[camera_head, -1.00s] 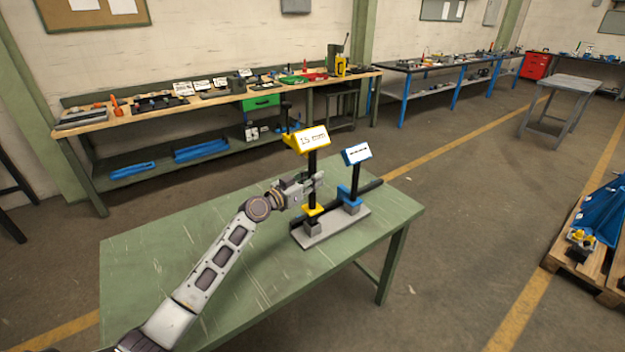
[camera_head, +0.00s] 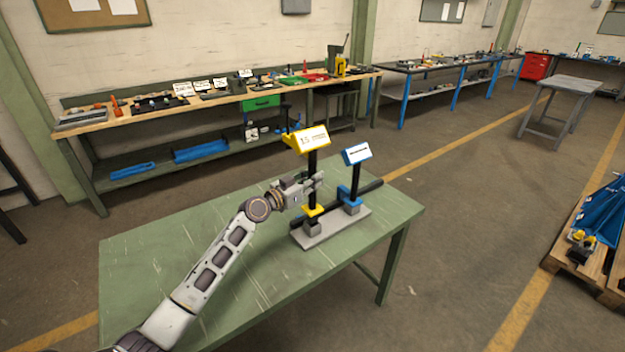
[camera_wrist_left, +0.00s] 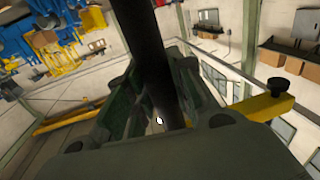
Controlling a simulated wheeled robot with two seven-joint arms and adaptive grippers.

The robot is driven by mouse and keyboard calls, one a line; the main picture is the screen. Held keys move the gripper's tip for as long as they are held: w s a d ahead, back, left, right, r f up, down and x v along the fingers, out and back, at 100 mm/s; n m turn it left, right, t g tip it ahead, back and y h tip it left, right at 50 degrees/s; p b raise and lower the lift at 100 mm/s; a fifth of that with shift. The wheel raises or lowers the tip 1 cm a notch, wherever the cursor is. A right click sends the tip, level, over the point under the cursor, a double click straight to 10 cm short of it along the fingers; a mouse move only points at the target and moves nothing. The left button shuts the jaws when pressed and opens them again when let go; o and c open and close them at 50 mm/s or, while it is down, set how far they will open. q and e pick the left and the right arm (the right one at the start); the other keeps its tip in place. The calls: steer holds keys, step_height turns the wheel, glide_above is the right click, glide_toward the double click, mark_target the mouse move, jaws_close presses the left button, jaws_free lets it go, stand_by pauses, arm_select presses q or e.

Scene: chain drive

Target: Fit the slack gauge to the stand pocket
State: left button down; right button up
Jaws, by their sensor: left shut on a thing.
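The slack gauge, with its yellow head (camera_head: 306,139), black post (camera_head: 312,163) and yellow foot (camera_head: 313,211), stands about upright over the near-left grey block of the stand (camera_head: 335,231). The foot appears to meet that block; I cannot tell how deep it sits. My left gripper (camera_head: 316,183) is shut on the black post below the head. In the left wrist view the dark post (camera_wrist_left: 153,60) runs between the fingers (camera_wrist_left: 160,108). A similar blue gauge (camera_head: 356,154) stands in the stand's other block. My right gripper is not in view.
The stand rests on a green table (camera_head: 190,250) near its right end, with bare tabletop at left and front. A dark bar (camera_head: 367,187) lies beside the gauges. A wooden workbench (camera_head: 215,100) with several tools stands behind, and a pallet (camera_head: 585,262) at right.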

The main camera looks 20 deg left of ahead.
arm_select(q)
steer(key=shift+r+b, duration=0.3)
steer(key=shift+b, duration=0.3)
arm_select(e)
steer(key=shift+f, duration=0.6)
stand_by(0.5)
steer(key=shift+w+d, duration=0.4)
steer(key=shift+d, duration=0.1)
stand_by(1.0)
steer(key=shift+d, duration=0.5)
arm_select(q)
steer(key=shift+f, duration=0.1)
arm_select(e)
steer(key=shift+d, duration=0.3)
arm_select(q)
steer(key=shift+f+b, duration=0.25)
steer(key=shift+b, duration=0.15)
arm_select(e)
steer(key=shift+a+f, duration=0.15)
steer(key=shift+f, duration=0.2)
arm_select(q)
steer(key=shift+f, duration=0.1)
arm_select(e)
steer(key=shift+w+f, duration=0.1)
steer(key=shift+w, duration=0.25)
